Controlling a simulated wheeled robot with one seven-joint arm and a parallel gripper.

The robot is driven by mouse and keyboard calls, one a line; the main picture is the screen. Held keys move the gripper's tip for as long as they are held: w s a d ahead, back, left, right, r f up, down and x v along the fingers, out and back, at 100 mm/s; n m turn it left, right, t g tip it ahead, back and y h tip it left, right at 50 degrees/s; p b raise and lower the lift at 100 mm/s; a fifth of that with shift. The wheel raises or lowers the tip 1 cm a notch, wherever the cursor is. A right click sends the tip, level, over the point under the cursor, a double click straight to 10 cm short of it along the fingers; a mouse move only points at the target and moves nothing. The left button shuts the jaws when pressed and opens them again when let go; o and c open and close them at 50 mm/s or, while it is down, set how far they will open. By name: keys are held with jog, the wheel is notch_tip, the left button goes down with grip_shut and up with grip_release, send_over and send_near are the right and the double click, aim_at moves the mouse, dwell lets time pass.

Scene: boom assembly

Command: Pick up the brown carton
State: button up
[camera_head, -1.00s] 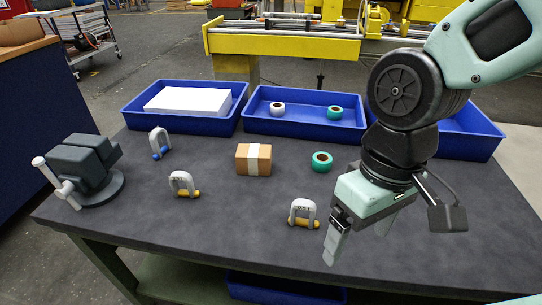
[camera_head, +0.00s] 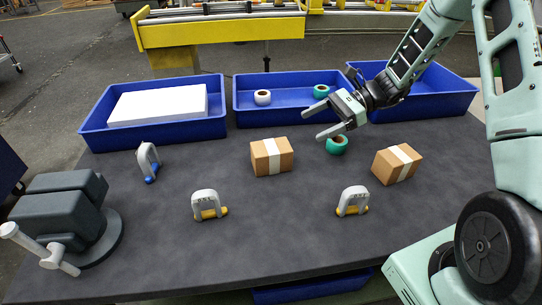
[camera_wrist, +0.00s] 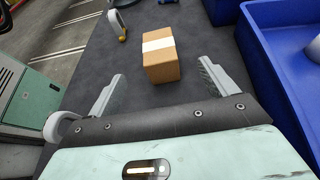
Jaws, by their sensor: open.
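A brown carton with a pale tape band (camera_head: 272,157) stands on the middle of the dark table. It also shows in the wrist view (camera_wrist: 160,58), ahead of and between my open fingers. A second brown carton (camera_head: 398,165) stands farther right, turned at an angle; I do not see it in the wrist view. My gripper (camera_head: 314,122) is open and empty, above the table, to the right of and behind the middle carton, fingers pointing left. In the wrist view my fingers (camera_wrist: 161,70) are spread, with the carton apart from them.
A green tape roll (camera_head: 337,145) lies just below my gripper. Blue bins (camera_head: 160,132) line the table's back. Grey shackles (camera_head: 205,199) (camera_head: 352,196) (camera_head: 147,155) stand in front and left. A dark vise (camera_head: 70,215) stands at the front left.

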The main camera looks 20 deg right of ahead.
aim_at(278, 145)
jog(key=x, duration=0.8)
jog(key=shift+s+p, duration=0.15)
jog(key=shift+p, duration=0.25)
jog(key=shift+s+f+p+x, duration=0.1)
jog(key=shift+f+p+x, duration=0.1)
jog(key=shift+x, duration=0.8)
jog(key=shift+s+f+p+x, duration=0.1)
jog(key=shift+p+x, duration=0.1)
jog(key=shift+x, duration=0.8)
jog(key=shift+s+f+p+x, duration=0.1)
jog(key=shift+p+x, duration=0.1)
jog(key=shift+x, duration=0.8)
jog(key=shift+w+d, duration=0.1)
jog(key=shift+w, duration=0.1)
jog(key=c, duration=1.3)
